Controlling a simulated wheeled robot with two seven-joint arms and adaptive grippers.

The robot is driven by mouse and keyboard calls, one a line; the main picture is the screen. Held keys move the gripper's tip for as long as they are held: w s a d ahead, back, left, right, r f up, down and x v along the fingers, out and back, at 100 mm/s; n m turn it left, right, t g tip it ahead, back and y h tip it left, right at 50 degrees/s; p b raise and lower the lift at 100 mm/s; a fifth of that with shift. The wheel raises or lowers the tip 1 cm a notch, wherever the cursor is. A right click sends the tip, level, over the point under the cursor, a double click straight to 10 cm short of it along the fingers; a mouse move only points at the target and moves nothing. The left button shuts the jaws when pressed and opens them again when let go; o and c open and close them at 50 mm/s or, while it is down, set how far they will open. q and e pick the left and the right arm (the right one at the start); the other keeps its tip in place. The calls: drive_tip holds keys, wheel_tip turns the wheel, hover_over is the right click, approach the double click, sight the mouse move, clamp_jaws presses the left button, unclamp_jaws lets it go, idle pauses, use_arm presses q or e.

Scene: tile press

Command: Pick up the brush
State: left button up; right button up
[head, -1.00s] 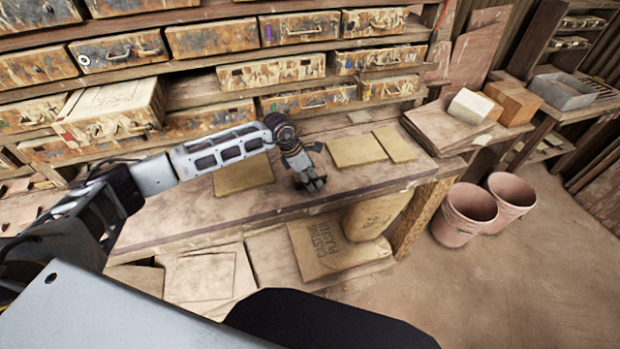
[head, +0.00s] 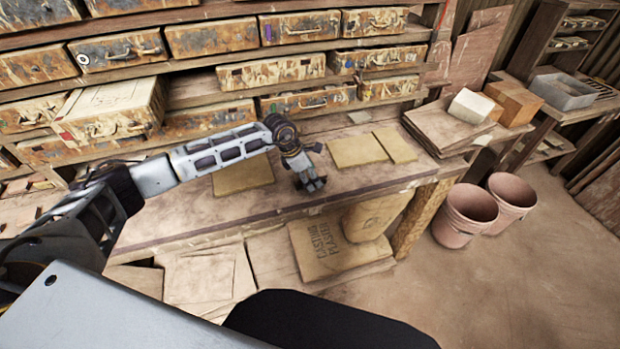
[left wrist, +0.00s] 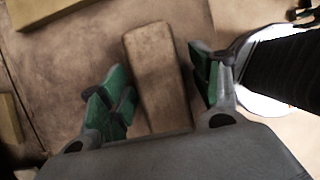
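In the left wrist view a plain brown wooden block-shaped piece, seemingly the brush (left wrist: 157,70), lies lengthwise between my left gripper's fingers. No bristles show. My left gripper (left wrist: 160,88) is open, with one green-padded finger on each side of the piece.
Flat yellowish tiles (head: 357,151) lie on the workbench (head: 200,213) behind and beside the gripper. Shelves of worn cases (head: 210,38) stand behind. Two pink buckets (head: 464,216) stand on the floor at right. The bench front between gripper and buckets is mostly clear.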

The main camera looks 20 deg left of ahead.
use_arm(q)
drive_tip(key=c, duration=0.9)
drive_tip(key=shift+c, duration=0.2)
drive_tip(key=shift+r, duration=0.1)
drive_tip(key=shift+r+p, duration=0.2)
drive_tip(key=shift+p, duration=0.2)
wheel_tip(320, 180, up, 10)
drive_tip(key=shift+f+b, duration=0.2)
drive_tip(key=shift+b, duration=0.75)
drive_tip(key=shift+r, duration=0.2)
